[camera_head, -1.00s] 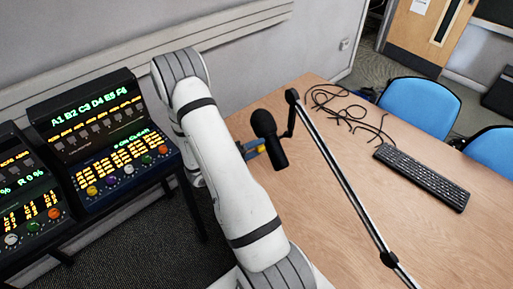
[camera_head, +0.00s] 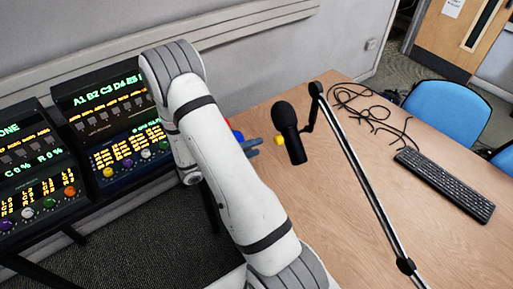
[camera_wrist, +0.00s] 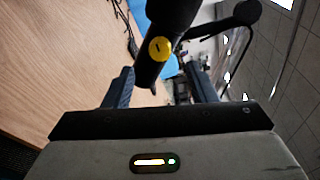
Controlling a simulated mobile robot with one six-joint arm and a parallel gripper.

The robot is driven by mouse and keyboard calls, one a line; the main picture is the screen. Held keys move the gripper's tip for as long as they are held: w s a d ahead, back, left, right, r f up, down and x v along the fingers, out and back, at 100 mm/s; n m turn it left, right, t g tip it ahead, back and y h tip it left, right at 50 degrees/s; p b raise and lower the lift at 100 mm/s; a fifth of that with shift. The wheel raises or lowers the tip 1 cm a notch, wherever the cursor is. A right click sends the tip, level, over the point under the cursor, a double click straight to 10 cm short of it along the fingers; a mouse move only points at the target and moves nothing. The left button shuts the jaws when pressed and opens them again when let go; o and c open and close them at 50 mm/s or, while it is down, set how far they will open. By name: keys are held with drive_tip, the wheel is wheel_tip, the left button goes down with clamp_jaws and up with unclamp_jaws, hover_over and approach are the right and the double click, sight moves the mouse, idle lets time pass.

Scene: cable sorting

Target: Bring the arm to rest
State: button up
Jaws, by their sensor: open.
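My arm (camera_head: 228,185) reaches across the left of the table in the head view. My gripper (camera_head: 252,147) is open, its blue-grey fingers pointing at the microphone with a small gap before it. A yellow round knob (camera_head: 279,140) sits on the side of the black microphone (camera_head: 290,130). In the wrist view my gripper (camera_wrist: 161,88) has its two fingers apart, with nothing held. The microphone (camera_wrist: 150,72) and its yellow knob (camera_wrist: 159,49) appear beyond and between the fingers.
The microphone's boom arm (camera_head: 362,185) slants across the wooden table (camera_head: 335,235). Black cables (camera_head: 365,108) and a keyboard (camera_head: 445,185) lie to the right. Control consoles (camera_head: 125,150) stand left of my arm. Blue chairs (camera_head: 447,112) stand beyond the table.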

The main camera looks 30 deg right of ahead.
idle(0.3)
drive_tip(key=s+a+r+m+g+y+b, duration=0.1)
drive_tip(key=s+a+r+m+y, duration=0.3)
drive_tip(key=m, duration=0.5)
drive_tip(key=s+a+r+m+g+y+b, duration=0.2)
drive_tip(key=s+r+m+y, duration=0.35)
drive_tip(key=m, duration=0.35)
drive_tip(key=s+a+r+m+t+y+b, duration=0.1)
drive_tip(key=s+a+r+m+t+y, duration=0.2)
drive_tip(key=a+m, duration=0.3)
drive_tip(key=s+a+r+m+t+y, duration=0.3)
drive_tip(key=a+m+t+y, duration=0.2)
drive_tip(key=m, duration=0.3)
drive_tip(key=shift+a+r+b, duration=0.2)
drive_tip(key=shift+a+b, duration=0.2)
drive_tip(key=shift+a, duration=0.1)
drive_tip(key=shift+c, duration=0.4)
